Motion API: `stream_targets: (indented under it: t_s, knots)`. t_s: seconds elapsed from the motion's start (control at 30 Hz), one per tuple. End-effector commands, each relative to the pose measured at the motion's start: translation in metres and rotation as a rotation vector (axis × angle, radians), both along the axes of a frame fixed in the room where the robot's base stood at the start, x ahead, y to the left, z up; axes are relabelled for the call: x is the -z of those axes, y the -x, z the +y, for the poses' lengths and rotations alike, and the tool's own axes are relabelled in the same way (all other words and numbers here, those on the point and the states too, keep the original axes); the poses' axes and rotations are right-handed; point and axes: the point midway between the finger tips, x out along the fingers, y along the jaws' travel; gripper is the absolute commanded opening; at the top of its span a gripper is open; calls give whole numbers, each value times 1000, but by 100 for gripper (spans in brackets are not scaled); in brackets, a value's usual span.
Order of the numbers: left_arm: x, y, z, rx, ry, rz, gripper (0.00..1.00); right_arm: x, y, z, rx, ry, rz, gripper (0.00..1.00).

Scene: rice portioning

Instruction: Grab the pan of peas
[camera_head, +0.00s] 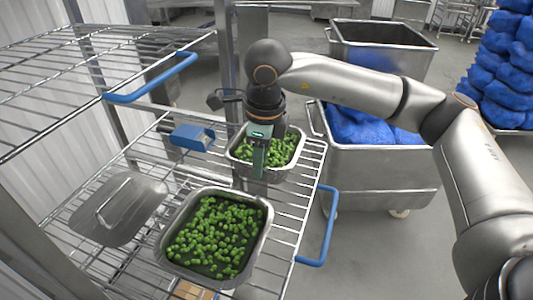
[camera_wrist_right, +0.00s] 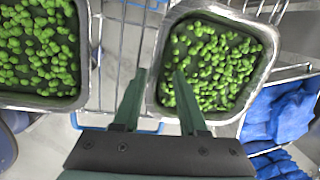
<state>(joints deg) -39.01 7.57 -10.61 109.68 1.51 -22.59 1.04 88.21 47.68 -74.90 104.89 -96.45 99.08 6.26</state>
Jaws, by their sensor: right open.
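Two metal pans of green peas stand on the wire shelf. The near pan (camera_head: 262,245) is at the front; its corner shows at the left of the right wrist view (camera_wrist_right: 70,103). The far pan (camera_head: 298,158) is behind it and shows at the right of the right wrist view (camera_wrist_right: 262,80). My right gripper (camera_head: 259,172) points down over the far pan's near-left side. In the right wrist view its open, empty fingers (camera_wrist_right: 161,74) lie either side of that pan's rim; whether they touch it I cannot tell. My left gripper is not in view.
A metal lid (camera_head: 120,212) lies on the shelf at the left, and a blue object (camera_head: 192,137) sits behind it. An upper wire shelf (camera_head: 60,80) overhangs the left. A metal bin (camera_head: 375,170) with blue bags stands right of the rack, beyond the blue handle (camera_head: 325,235).

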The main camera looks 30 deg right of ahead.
Motion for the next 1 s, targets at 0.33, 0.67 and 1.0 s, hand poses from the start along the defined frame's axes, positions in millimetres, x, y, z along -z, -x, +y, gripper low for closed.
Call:
stream_targets:
  t_s: [0.33, 0.67, 1.0]
  knots:
    - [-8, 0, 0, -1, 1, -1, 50, 33, -5, 1, 0, -1, 1, 42]
    - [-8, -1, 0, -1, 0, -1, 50, 32, -5, 1, 0, 0, 0, 23]
    - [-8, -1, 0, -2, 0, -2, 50, 32, -5, 1, 0, 0, 0, 0]
